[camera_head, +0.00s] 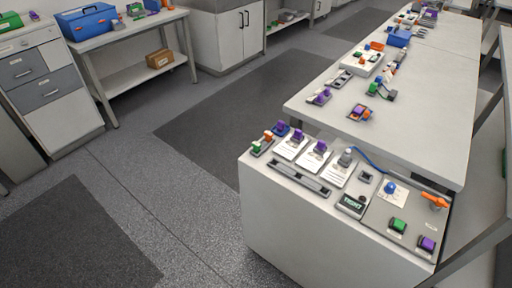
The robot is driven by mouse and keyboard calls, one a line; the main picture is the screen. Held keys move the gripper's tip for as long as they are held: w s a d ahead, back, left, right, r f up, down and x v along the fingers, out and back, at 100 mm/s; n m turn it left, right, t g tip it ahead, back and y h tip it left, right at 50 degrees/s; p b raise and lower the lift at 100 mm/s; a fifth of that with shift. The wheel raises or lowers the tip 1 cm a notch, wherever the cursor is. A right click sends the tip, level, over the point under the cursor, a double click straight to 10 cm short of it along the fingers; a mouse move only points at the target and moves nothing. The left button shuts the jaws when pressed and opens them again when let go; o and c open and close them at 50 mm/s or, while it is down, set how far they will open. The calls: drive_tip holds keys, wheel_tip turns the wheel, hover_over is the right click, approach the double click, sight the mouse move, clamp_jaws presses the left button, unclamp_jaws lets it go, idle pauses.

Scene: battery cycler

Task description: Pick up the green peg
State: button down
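Several small green pieces are in view, and I cannot tell for sure which is the green peg. One green block (398,225) sits on the grey panel at the front right of the near bench. Another green piece (256,147) stands in a small holder at the bench's left end, beside an orange piece (268,136). A further green piece (373,88) lies among small coloured parts on the long table behind. All are small and their shapes are unclear. My gripper is not in view.
The near bench (300,230) also holds a purple block (427,244), a blue knob (390,187), an orange handle (434,201), a dark display (352,205), white cards with purple pieces and a blue cable. The floor (190,200) to the left is open.

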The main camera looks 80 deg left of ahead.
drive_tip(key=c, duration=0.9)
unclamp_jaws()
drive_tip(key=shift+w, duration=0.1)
